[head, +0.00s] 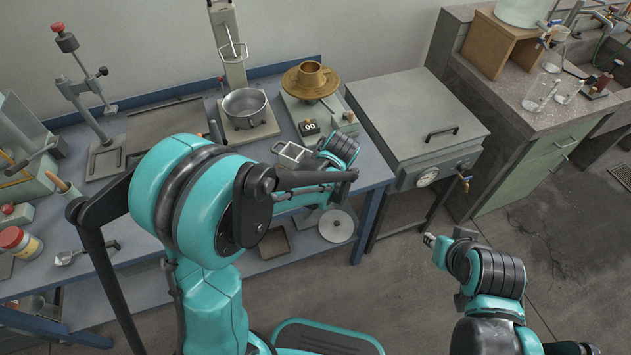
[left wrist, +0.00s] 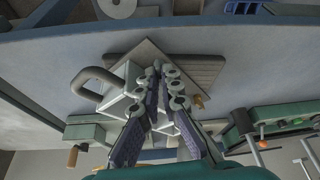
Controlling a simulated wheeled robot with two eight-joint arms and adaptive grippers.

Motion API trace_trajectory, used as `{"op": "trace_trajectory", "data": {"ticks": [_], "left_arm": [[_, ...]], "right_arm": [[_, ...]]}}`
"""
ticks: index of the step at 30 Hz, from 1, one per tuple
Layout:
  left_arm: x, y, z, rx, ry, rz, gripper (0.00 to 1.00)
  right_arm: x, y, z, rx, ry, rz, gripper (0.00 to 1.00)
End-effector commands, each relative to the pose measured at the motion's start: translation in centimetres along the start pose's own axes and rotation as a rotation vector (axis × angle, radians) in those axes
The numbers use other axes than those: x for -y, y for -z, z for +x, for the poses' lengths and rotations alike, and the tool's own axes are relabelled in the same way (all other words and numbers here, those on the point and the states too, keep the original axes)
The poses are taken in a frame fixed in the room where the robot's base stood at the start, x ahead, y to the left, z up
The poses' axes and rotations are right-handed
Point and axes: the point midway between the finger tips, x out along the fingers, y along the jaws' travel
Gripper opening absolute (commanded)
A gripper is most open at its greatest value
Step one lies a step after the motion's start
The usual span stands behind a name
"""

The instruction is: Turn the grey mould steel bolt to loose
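The grey mould (head: 291,152), a small box with a loop handle, lies on the blue bench in the head view, just left of my left wrist. In the left wrist view the pale grey mould (left wrist: 118,103) and its dark handle (left wrist: 88,78) show behind and left of the fingers. My left gripper (left wrist: 164,70) has its fingertips drawn together in front of the mould. I cannot make out the steel bolt or whether anything is between the tips. My right gripper (head: 434,241) is over the floor, away from the bench, its finger opening unclear.
A metal pot (head: 245,105) on a stand and a brass cup and dish (head: 311,78) on a scale stand behind the mould. A grey lidded cabinet (head: 420,115) is to the right. A red-lidded jar (head: 20,242) and a scoop (head: 85,253) are at left.

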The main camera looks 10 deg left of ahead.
Motion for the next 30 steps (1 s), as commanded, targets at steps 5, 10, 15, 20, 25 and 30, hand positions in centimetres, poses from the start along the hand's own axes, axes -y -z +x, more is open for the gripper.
{"op": "trace_trajectory", "data": {"ticks": [5, 10, 15, 20, 25, 30], "left_arm": [[-0.20, -0.04, 0.00, 0.001, 0.042, -0.103, 0.00], [-0.26, 0.00, 0.02, 0.001, 0.070, -0.170, 0.00], [-0.25, -0.01, 0.02, 0.002, 0.085, -0.207, 0.00], [-0.26, -0.02, 0.02, 0.002, 0.090, -0.219, 0.00], [-0.26, -0.03, 0.02, 0.003, 0.090, -0.220, 0.00], [-0.26, -0.04, 0.02, 0.003, 0.090, -0.219, 0.07]], "right_arm": [[0.00, 0.00, 0.00, 0.000, 0.000, 0.000, 0.29], [0.00, 0.00, 0.00, 0.000, 0.000, 0.000, 0.29], [0.00, 0.00, -0.01, 0.000, 0.000, 0.000, 0.29], [0.00, 0.00, 0.00, 0.000, 0.000, 0.000, 0.29], [0.00, 0.00, -0.01, 0.000, 0.000, 0.000, 0.29], [0.00, 0.00, 0.00, 0.000, 0.000, 0.000, 0.29]]}}
